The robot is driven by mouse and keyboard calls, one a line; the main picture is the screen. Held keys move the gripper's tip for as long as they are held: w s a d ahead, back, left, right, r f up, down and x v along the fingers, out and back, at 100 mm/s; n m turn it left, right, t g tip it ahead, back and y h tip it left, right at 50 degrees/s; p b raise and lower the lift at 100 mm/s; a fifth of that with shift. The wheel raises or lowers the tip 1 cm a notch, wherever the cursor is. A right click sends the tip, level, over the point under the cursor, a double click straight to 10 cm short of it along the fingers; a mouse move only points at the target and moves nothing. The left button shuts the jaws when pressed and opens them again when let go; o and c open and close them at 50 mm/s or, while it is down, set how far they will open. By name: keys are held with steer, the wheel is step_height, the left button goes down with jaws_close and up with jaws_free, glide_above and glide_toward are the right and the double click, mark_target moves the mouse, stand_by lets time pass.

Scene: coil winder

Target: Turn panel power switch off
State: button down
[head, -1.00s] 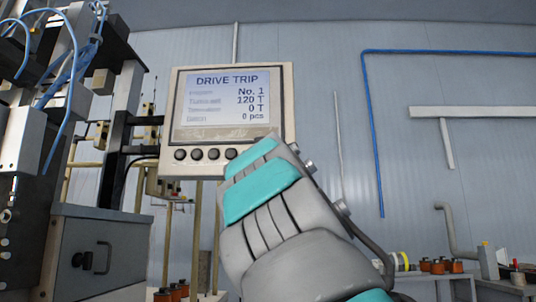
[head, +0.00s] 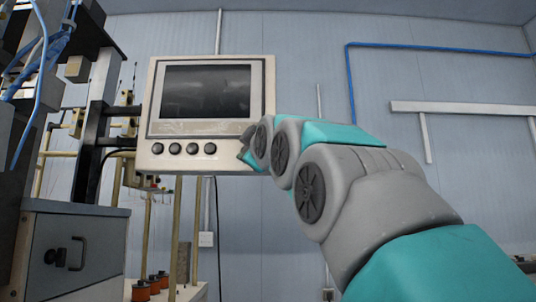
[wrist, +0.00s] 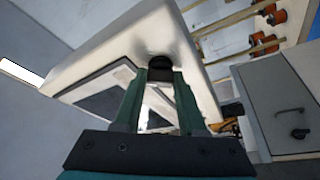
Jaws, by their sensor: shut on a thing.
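The control panel (head: 212,128) is a beige box with a dark, blank screen (head: 205,91) and a row of round black buttons (head: 175,149) below it. My gripper (head: 246,152) is at the panel's lower right corner, mostly hidden by my own wrist in the head view. In the wrist view, the panel (wrist: 195,50) fills the upper middle. The two green fingers of my gripper (wrist: 160,78) are closed around a black power switch (wrist: 160,64) on the panel. The switch is hidden in the head view, and its exact position is hard to read.
A grey cabinet (head: 75,250) with a black handle stands at lower left, beside machine columns and blue hoses. Orange spools (head: 152,284) sit on a low surface below the panel. A blue pipe (head: 420,45) runs along the wall.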

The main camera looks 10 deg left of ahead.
steer(key=n+g+p, duration=0.1)
steer(key=n, duration=0.2)
steer(key=n+g+p, duration=0.1)
steer(key=n, duration=0.3)
steer(key=shift+r+g+p, duration=0.2)
steer(key=shift+g+p, duration=0.1)
steer(key=shift+p, duration=0.05)
steer(key=shift+f+n+h, duration=0.1)
steer(key=shift+n+h, duration=0.2)
stand_by(0.3)
steer(key=shift+c, duration=2.4)
jaws_free()
steer(key=shift+s+d, duration=0.1)
